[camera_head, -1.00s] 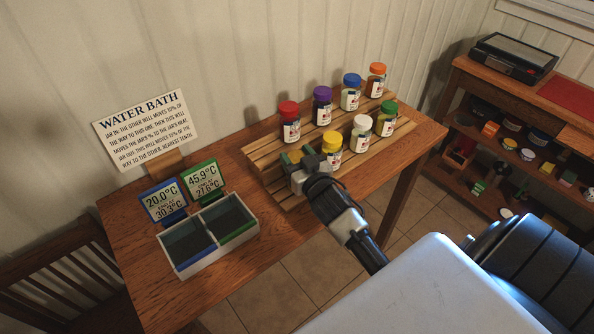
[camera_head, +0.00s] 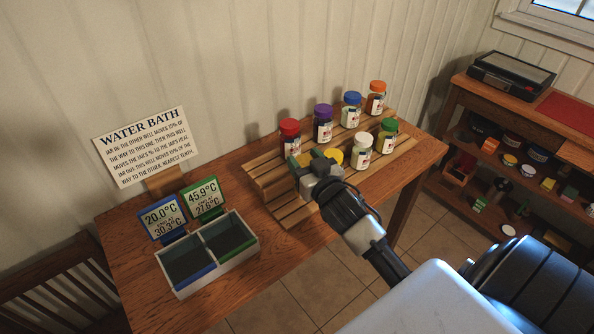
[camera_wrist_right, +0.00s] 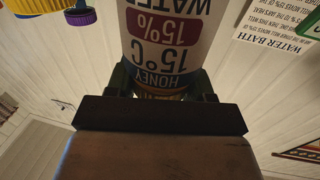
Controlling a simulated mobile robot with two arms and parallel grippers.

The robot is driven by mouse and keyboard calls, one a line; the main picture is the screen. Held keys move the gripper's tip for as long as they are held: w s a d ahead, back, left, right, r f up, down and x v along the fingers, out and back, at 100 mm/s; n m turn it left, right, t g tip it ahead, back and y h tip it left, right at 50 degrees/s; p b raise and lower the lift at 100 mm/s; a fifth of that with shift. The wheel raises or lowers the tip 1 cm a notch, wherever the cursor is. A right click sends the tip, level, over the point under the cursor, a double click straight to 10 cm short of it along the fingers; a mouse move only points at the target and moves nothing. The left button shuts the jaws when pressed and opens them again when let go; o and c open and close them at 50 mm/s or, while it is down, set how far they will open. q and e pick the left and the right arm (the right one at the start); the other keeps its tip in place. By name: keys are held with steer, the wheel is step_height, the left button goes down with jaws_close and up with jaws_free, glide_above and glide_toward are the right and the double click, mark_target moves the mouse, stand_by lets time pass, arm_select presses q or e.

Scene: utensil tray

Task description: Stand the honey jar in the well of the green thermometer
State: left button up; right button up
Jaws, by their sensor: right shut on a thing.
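My right gripper (camera_head: 310,168) is over the near left end of the rack, shut on the honey jar. The right wrist view shows the honey jar (camera_wrist_right: 163,45) close up between the dark fingertips (camera_wrist_right: 163,88), its label reading HONEY, 15°C, WATER 15%. In the head view the gripper hides most or all of the jar. The green thermometer (camera_head: 203,196) reads 45.9°C on its upper line. It stands behind the right-hand well (camera_head: 228,238), which has a green front rim and looks empty. My left gripper is not in view.
The left well (camera_head: 187,264) has a blue rim and a blue thermometer (camera_head: 163,215) reading 20.0°C. Several lidded jars stand on the slatted rack (camera_head: 275,183); one with a yellow lid (camera_head: 333,156) is right beside my gripper. The sign (camera_head: 145,147) stands behind. Table between rack and wells is clear.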

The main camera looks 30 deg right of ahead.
steer(key=s+d+r+b, duration=0.1)
steer(key=s+d+r, duration=0.45)
steer(key=s, duration=0.35)
steer(key=s+a+f+y, duration=0.1)
steer(key=s+a+f, duration=0.1)
steer(key=a, duration=0.8)
steer(key=s+a+f+n+y, duration=0.1)
steer(key=a+f, duration=0.4)
steer(key=a, duration=0.5)
steer(key=shift+s+f, duration=0.3)
steer(key=shift+s, duration=0.6)
steer(key=shift+d, duration=0.15)
steer(key=w+d+r+h, duration=0.1)
steer(key=d+r, duration=0.3)
steer(key=d, duration=0.5)
steer(key=w+d+r+m+h, duration=0.1)
steer(key=w+d+r, duration=0.3)
steer(key=d, duration=0.5)
steer(key=shift+d, duration=0.35)
steer(key=shift+w, duration=0.1)
